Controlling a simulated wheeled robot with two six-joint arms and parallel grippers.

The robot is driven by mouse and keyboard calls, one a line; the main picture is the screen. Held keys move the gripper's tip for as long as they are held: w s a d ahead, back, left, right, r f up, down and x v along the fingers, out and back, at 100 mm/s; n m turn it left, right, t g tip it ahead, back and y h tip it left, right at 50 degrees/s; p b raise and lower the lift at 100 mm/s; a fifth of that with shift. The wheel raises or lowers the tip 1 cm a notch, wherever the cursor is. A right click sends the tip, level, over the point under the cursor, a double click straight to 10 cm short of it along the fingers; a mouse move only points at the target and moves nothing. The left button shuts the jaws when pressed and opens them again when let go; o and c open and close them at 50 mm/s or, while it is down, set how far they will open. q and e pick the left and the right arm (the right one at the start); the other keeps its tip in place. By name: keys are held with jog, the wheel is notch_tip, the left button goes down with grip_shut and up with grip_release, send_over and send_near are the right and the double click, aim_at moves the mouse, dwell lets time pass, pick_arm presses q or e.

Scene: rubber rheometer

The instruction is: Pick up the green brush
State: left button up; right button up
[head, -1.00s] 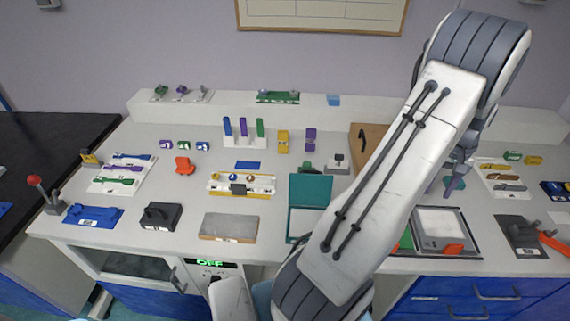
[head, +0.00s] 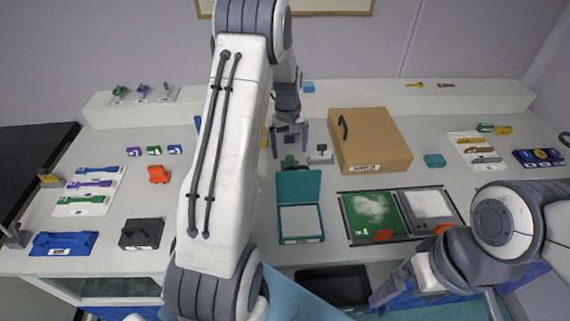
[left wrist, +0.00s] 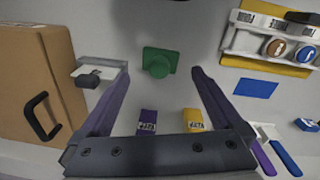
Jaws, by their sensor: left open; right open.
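My right gripper (head: 388,291) is low at the bench's front edge, away from the piece and only partly clear to see.
A brown box (head: 372,142) stands right of the green piece, with a small grey-white stand (left wrist: 90,76) between. A teal box (head: 300,190) sits in front. A purple block (left wrist: 148,122) and a yellow block (left wrist: 194,119) are behind. My left arm hides much of the bench.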

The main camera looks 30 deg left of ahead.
aim_at(290, 157)
pick_arm(q)
notch_tip(290, 157, down, 5)
jog(key=shift+r+p, duration=0.1)
jog(key=shift+p, duration=0.75)
jog(key=shift+w+f, duration=0.1)
jog(key=shift+f, duration=0.45)
jog(key=c, duration=1.4)
jog(key=shift+r, duration=0.1)
jog(key=shift+r, duration=0.5)
notch_tip(290, 157, up, 3)
jog(key=shift+f+b, duration=0.15)
jog(key=shift+b, duration=0.55)
jog(key=w+d+r, duration=0.1)
jog(key=d+r, duration=0.1)
jog(key=d, duration=0.1)
jog(key=w+d+r+b, duration=0.1)
jog(key=w+d+r, duration=0.1)
jog(key=d, duration=0.2)
jog(key=w+d+r+b, duration=0.1)
jog(key=d+r, duration=0.2)
jog(key=d, duration=0.1)
jog(key=shift+w+r, duration=0.1)
jog(key=shift+w, duration=0.05)
